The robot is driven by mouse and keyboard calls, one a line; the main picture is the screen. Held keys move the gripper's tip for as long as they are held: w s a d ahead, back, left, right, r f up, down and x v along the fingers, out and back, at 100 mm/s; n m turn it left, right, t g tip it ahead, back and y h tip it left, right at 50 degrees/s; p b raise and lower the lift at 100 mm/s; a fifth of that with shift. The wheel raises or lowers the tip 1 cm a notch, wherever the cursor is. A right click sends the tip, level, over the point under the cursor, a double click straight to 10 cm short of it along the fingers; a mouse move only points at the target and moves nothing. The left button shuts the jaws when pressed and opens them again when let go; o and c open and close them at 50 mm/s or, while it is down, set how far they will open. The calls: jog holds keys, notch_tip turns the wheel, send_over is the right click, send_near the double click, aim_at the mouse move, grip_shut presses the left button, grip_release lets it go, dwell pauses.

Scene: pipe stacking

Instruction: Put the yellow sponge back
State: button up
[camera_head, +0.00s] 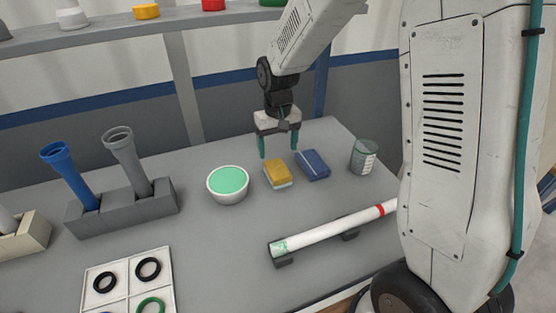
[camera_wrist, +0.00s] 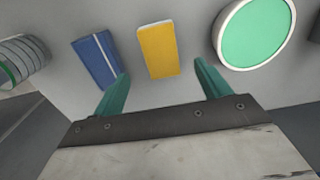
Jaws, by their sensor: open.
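The yellow sponge (camera_head: 277,171) lies on the grey table, between a white bowl and a blue block, with a pale layer under its yellow top. It also shows in the wrist view (camera_wrist: 158,50), ahead of the fingers and roughly between them. My gripper (camera_head: 279,146) is above the table just behind the sponge, fingers pointing down. Its two green fingers also show in the wrist view (camera_wrist: 158,88), spread wide apart with nothing between them. The gripper does not appear to touch the sponge.
The white bowl (camera_head: 228,197) with green contents is left of the sponge. The blue block (camera_head: 313,165) and a clear beaker (camera_head: 363,156) are right. A white pipe (camera_head: 328,231) lies in front on supports. A grey holder (camera_head: 130,204) carries blue and grey pipes; a shelf (camera_head: 183,21) runs behind.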

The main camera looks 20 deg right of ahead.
jog(key=s+d+r, duration=0.2)
jog(key=s+r, duration=1.3)
jog(key=s+d+r+t, duration=0.1)
jog(key=s, duration=1.3)
jog(key=shift+s+r, duration=0.4)
